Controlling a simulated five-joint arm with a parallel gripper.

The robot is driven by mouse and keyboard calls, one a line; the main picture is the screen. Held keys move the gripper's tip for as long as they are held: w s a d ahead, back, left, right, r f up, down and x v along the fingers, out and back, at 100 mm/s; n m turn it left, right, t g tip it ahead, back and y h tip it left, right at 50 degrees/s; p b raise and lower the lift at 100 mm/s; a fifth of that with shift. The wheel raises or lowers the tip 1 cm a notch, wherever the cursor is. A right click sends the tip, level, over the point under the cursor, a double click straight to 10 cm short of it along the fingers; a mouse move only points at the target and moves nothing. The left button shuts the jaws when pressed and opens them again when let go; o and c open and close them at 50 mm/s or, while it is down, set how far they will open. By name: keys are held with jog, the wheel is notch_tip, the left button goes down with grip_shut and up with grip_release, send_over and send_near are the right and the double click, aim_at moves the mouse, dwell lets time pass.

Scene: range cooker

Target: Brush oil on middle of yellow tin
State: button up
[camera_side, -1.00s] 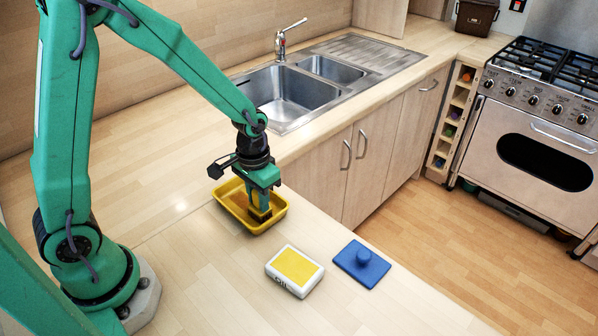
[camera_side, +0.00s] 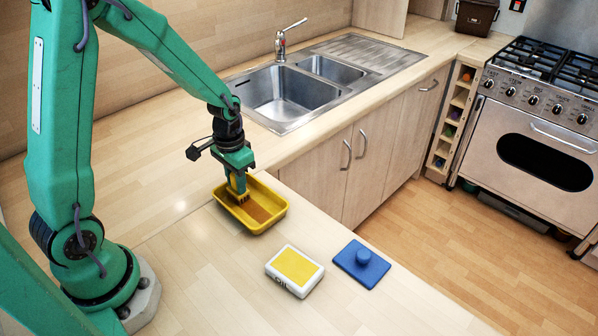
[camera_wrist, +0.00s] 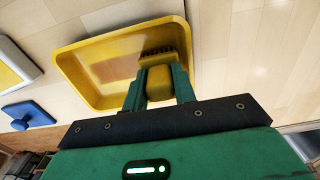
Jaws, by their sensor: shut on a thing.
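The yellow tin (camera_side: 281,213), a shallow rectangular tray, stands on the wooden counter; it also shows in the wrist view (camera_wrist: 70,80). A darker brownish patch (camera_wrist: 115,70) covers part of its floor. My gripper (camera_wrist: 159,88) is shut on a yellow-brown brush (camera_wrist: 163,61) with dark bristles along its front edge. In the side view, my gripper (camera_side: 237,190) points down into the tin, toward its left part. The brush is low inside the tin; its exact contact with the floor is hidden.
A white box with a yellow top (camera_side: 295,270), lettered on its side, and a flat blue lid with a round knob (camera_side: 361,264) lie on the counter right of the tin. The sink (camera_side: 285,95) is behind. The counter's front edge is close to the tin.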

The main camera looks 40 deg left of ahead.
jog(key=shift+d, duration=4.5)
notch_tip(320, 180, up, 8)
jog(key=shift+d, duration=0.15)
